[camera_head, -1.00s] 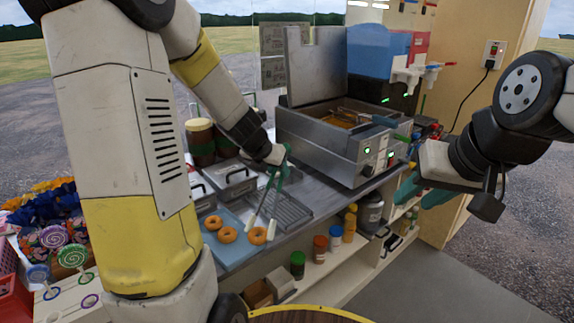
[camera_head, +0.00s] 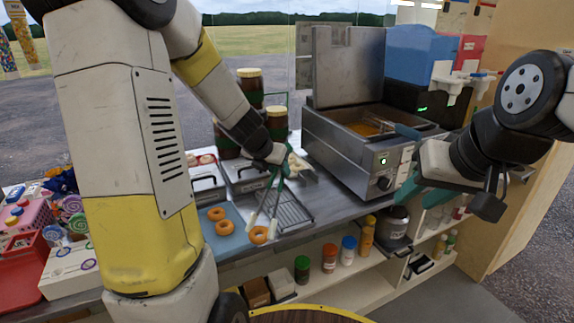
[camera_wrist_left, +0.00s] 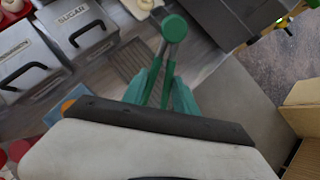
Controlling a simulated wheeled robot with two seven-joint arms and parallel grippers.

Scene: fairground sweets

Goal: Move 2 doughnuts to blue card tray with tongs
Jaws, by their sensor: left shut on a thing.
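My left gripper (camera_head: 277,160) is shut on the green handles of the tongs (camera_head: 265,198), which also show in the left wrist view (camera_wrist_left: 165,65). The tongs point down, tips spread, empty, just behind and beside the nearest doughnut (camera_head: 258,235). Two more doughnuts (camera_head: 217,214) (camera_head: 224,227) lie to its left. In the left wrist view one doughnut (camera_wrist_left: 67,104) shows partly behind the wrist. My right gripper (camera_head: 420,192) is open and empty in front of the fryer.
A wire rack (camera_head: 288,212) lies right of the tray. Lidded metal boxes (camera_head: 208,184) stand behind it. A fryer (camera_head: 365,150) stands to the right. Lollipops and a pink basket (camera_head: 28,215) are at the left. Jars (camera_head: 330,257) stand on the shelf below.

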